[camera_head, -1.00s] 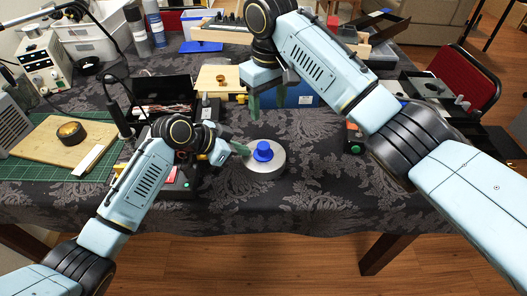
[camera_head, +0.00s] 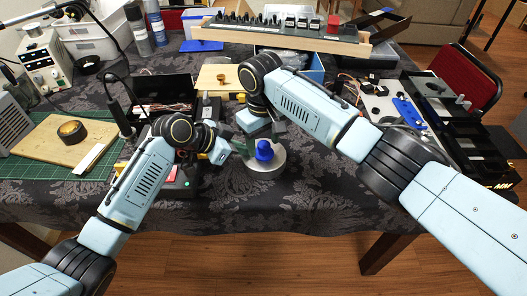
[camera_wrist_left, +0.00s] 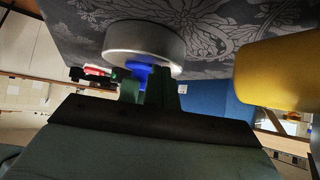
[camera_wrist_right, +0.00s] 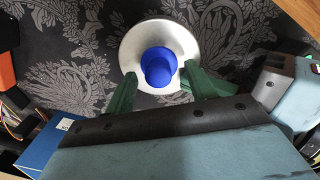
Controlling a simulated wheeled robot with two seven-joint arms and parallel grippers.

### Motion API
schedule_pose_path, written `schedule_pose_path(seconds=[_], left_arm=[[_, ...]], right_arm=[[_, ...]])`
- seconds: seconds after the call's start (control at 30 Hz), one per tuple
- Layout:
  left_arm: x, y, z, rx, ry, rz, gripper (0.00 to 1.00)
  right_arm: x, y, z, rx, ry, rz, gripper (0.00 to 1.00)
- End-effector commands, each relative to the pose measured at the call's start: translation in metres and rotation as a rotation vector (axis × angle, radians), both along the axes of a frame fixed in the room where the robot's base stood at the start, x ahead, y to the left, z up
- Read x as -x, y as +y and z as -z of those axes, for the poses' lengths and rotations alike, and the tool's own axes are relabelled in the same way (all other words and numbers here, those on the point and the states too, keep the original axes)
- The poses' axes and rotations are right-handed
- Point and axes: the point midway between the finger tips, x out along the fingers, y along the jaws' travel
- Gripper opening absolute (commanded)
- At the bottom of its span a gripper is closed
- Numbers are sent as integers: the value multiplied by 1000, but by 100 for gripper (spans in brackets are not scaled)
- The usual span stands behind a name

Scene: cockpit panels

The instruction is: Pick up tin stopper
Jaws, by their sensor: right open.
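The round silver tin (camera_head: 267,166) stands upright on the dark patterned tablecloth, with its blue stopper (camera_head: 264,150) on top. In the right wrist view the blue stopper (camera_wrist_right: 158,66) sits in the middle of the tin's pale lid (camera_wrist_right: 133,47). My right gripper (camera_wrist_right: 160,70) is open, with one green finger on each side of the stopper and gaps visible. My left gripper (camera_head: 236,149) is low at the tin's left side. In the left wrist view its green fingers (camera_wrist_left: 148,86) are close together before the tin (camera_wrist_left: 145,42); whether they touch it is unclear.
A box with a red switch (camera_head: 180,183) stands left of the tin, near my left forearm. A wooden board (camera_head: 62,142) with a tape roll lies further left. A keyboard-like panel (camera_head: 285,36) is at the back. Cloth is clear before and right of the tin.

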Motion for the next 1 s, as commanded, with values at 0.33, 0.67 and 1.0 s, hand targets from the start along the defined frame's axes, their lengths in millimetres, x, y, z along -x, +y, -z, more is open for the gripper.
schedule_pose_path(seconds=[0.33,0.67,1.0], left_arm=[[2,0,4,-5,7,2,0],[2,0,4,-5,7,2,0],[2,0,4,-5,7,2,0]], right_arm=[[0,0,4,-1,-1,-1,48],[0,0,4,-1,-1,-1,8],[-1,1,-11,-3,-4,-2,7]])
